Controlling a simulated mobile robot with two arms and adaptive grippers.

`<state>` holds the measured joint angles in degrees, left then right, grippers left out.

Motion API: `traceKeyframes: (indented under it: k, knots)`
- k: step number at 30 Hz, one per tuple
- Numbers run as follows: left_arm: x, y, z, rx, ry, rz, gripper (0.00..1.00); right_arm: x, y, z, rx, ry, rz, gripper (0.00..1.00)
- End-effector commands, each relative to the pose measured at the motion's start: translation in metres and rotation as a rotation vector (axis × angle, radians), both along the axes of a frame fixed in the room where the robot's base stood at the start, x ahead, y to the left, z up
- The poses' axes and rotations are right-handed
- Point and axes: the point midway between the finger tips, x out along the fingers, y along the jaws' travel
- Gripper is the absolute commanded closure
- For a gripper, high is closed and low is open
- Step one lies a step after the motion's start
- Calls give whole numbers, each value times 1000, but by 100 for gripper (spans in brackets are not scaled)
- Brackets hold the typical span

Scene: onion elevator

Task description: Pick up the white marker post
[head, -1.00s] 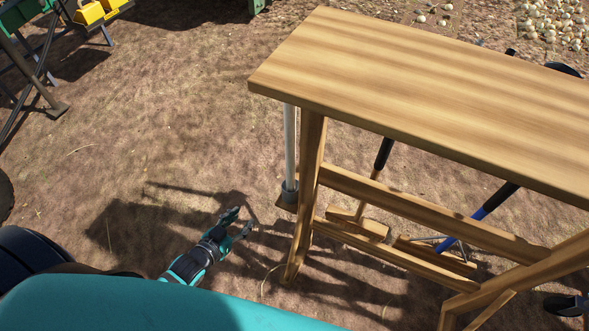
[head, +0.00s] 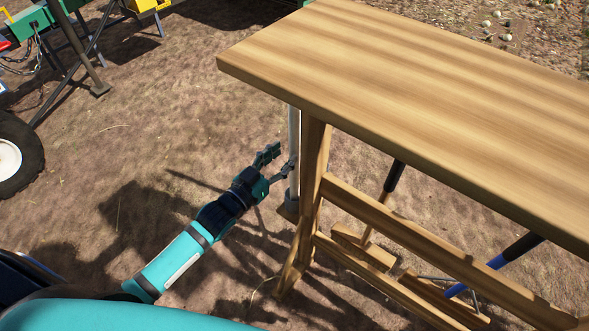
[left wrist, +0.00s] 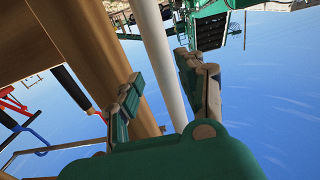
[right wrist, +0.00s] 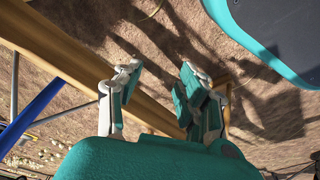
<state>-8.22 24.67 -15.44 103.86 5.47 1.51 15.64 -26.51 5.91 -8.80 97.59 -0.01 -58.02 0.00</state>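The white marker post (head: 294,160) stands upright beside the near left leg of the wooden table, its top hidden by the tabletop and its foot in a small base (head: 288,210). My left gripper (head: 279,159) is at the post's left side in the head view. In the left wrist view the post (left wrist: 158,50) runs between the two open fingers of the left gripper (left wrist: 160,80), nearer the right finger; I cannot tell whether it touches. My right gripper (right wrist: 160,85) is open and empty in the right wrist view, with a wooden beam behind it.
The wooden table (head: 400,90) fills the right side, with slatted rails below. A wheeled machine (head: 20,155) stands at the left. Bare soil lies between.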

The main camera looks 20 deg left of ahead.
Motion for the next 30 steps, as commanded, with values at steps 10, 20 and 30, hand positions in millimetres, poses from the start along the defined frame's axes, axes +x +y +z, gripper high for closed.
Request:
traceKeyframes:
  k: [10,20,30]
  knots:
    - [36,-10,-3,0,-2,1,61,7,1,20,1,-14,-2,60]
    - [55,-17,-2,-1,0,0,61,10,1,33,1,-18,-3,60]
    - [55,-17,-2,0,0,0,92,10,1,33,1,-18,-3,60]
